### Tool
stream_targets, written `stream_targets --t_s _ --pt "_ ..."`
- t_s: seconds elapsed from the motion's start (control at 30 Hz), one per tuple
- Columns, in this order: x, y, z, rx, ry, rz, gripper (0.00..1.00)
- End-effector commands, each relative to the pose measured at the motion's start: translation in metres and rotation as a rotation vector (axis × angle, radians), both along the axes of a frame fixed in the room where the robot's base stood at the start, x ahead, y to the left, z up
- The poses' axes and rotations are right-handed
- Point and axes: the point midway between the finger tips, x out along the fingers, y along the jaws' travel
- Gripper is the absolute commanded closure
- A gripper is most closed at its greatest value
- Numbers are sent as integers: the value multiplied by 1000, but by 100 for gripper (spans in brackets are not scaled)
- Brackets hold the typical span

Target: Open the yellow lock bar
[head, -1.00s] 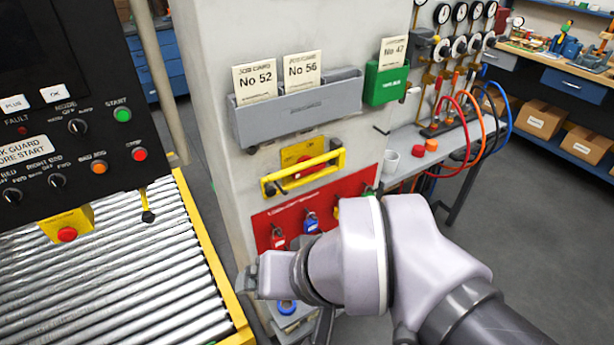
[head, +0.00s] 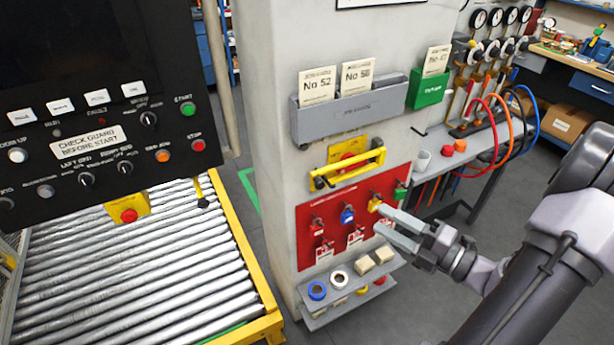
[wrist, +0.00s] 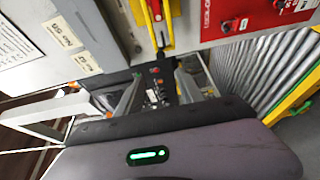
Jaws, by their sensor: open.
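The yellow lock bar (head: 348,167) is a handle-like bar across a yellow plate on the grey column, above the red lock board (head: 308,248). It lies slightly tilted, with dark mounts at its ends. In the wrist view the bar (wrist: 151,25) shows at the top, beyond the fingers. My gripper (head: 383,219) is open and empty, in front of the right part of the red board, below and to the right of the bar. Its fingers also show in the wrist view (wrist: 158,88). I see no contact with the bar.
A grey card rack (head: 350,112) and a green box (head: 428,88) sit above the bar. Padlocks hang on the red board, with a small shelf (head: 350,297) below. A control panel (head: 100,130) and roller conveyor (head: 130,260) stand left.

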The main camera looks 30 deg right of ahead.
Motion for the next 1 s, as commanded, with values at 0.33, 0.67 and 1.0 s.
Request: stream_targets --t_s 0.33,0.67,1.0 --pt "86 43 -4 -6 -1 14 56" --pt "146 69 -1 -8 0 10 56" --pt "154 72 0 -7 0 8 56"
